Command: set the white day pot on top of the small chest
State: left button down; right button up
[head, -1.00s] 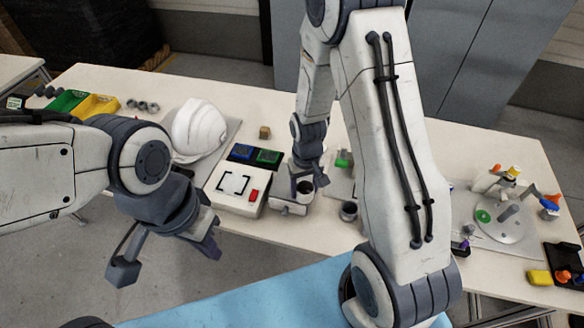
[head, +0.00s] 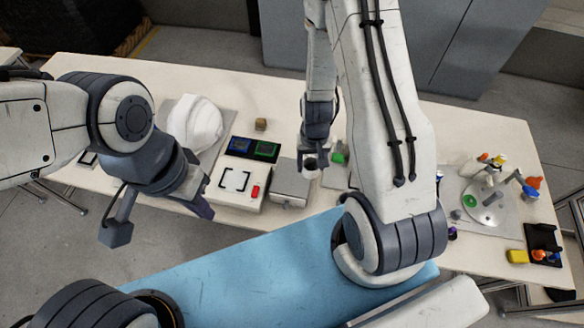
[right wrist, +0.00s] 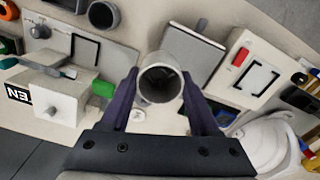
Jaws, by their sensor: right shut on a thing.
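My right gripper (right wrist: 160,115) is shut on the white pot (right wrist: 161,84), an open round cup, in the right wrist view. In the head view this gripper (head: 312,163) hangs just right of the small chest, with the pot (head: 311,174) small and partly hidden in it. The chest (head: 290,184) is a grey box with a flat, bare top. In the right wrist view the chest (right wrist: 190,56) lies beyond and right of the pot, with a knob on its far side. My left gripper (head: 160,222) is open and empty, in front of the table.
A white panel box with a red button (head: 238,186) stands beside the chest. A white helmet shell (head: 196,122) is at left. A darker grey cup (right wrist: 103,15) stands beyond the pot in the right wrist view. A grey turntable (head: 486,206) is at right.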

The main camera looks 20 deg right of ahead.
jog(key=p, duration=0.3)
send_over(292, 176)
notch_tip(292, 176, down, 3)
jog(key=shift+s+f, duration=0.1)
jog(key=shift+f, duration=0.1)
notch_tip(292, 176, down, 4)
jog(key=b, duration=0.4)
jog(key=shift+f, duration=0.1)
jog(key=shift+f, duration=0.25)
jog(key=o, duration=1.3)
jog(key=shift+r, duration=0.15)
